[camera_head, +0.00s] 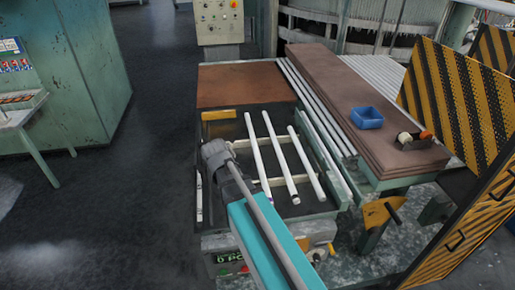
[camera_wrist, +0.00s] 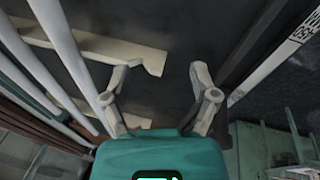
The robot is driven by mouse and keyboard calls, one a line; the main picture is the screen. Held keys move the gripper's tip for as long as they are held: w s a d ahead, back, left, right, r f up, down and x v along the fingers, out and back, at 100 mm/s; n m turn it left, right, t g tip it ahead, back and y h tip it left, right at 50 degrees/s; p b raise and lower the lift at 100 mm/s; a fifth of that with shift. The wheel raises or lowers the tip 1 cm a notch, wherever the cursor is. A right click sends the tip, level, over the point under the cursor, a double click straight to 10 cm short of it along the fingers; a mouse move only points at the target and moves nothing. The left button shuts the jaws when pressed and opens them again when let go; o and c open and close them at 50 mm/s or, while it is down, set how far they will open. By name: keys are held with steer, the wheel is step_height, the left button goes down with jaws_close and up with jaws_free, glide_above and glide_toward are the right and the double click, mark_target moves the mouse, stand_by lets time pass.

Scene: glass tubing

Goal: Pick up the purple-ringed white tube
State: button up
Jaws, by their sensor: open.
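Three white tubes lie side by side across the dark bed of the machine table in the head view: a left one (camera_head: 253,142), a middle one (camera_head: 280,160) and a right one (camera_head: 306,160). A faint purple tint shows near the lower end of the left one, beside my arm; the ring itself is not clear. Another white tube (camera_head: 199,196) with dark markings lies at the bed's left edge; it seems to show at the right of the wrist view (camera_wrist: 272,60). My gripper (camera_wrist: 161,68) is open and empty, fingers spread over the dark bed, with white tubes to its left.
Pale cross-bars (camera_wrist: 120,52) lie under the tubes. A brown board stack (camera_head: 350,95) carries a blue bin (camera_head: 367,118) and a tape dispenser (camera_head: 414,140) at right. A striped yellow-black barrier (camera_head: 450,95) stands beyond. Open floor (camera_head: 150,170) is at left.

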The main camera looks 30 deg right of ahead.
steer(key=w+d+r+t+h+p, duration=0.1)
steer(key=w+d+r+h, duration=0.1)
steer(key=w+d+r, duration=0.2)
steer(key=w+d+r+m+h+p, duration=0.1)
steer(key=w+d+r, duration=0.3)
steer(key=w, duration=0.7)
steer(key=shift+d+t+h+p, duration=0.45)
steer(key=shift+h+p, duration=0.2)
steer(key=shift+h, duration=0.25)
steer(key=shift+f, duration=0.1)
steer(key=b, duration=0.5)
glide_toward(254, 148)
steer(key=f, duration=0.1)
steer(key=shift+b+x, duration=0.85)
steer(key=shift+x, duration=1.05)
steer(key=shift+w+d, duration=0.1)
steer(key=shift+d, duration=0.2)
steer(key=shift+b+x, duration=2)
steer(key=shift+x, duration=0.45)
steer(key=shift+d, duration=0.1)
